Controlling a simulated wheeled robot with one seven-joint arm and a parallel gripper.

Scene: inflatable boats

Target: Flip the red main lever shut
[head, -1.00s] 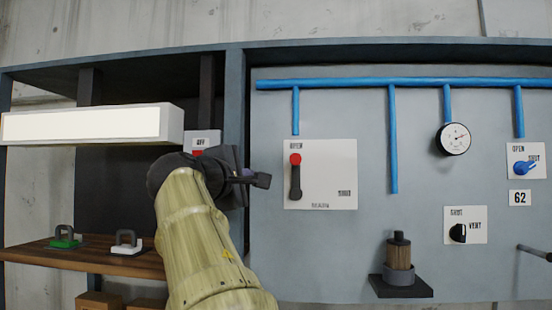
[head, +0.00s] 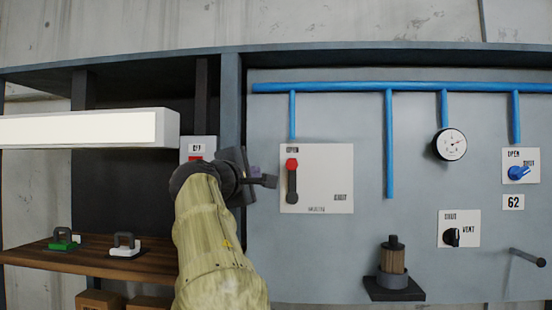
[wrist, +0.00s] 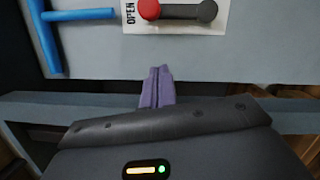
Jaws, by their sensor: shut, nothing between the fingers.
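The main lever (head: 292,183) is a dark handle with a red knob, on a white plate (head: 328,180) marked OPEN at top left and SHUT at right. It stands upright with the red end up at OPEN. In the wrist view the lever (wrist: 182,11) lies across the top, red end left. My gripper (head: 271,181) is shut and empty. It is just left of the plate in the head view, apart from the lever. In the wrist view its purple fingertips (wrist: 157,72) are closed together below the plate's edge.
Blue pipes (head: 390,145) and a gauge (head: 450,144) are on the grey panel, with a blue lever (head: 519,173) and a black VENT knob (head: 452,236) at right. A filter stand (head: 394,287) juts out below. A grey post (head: 231,110) edges the panel at left.

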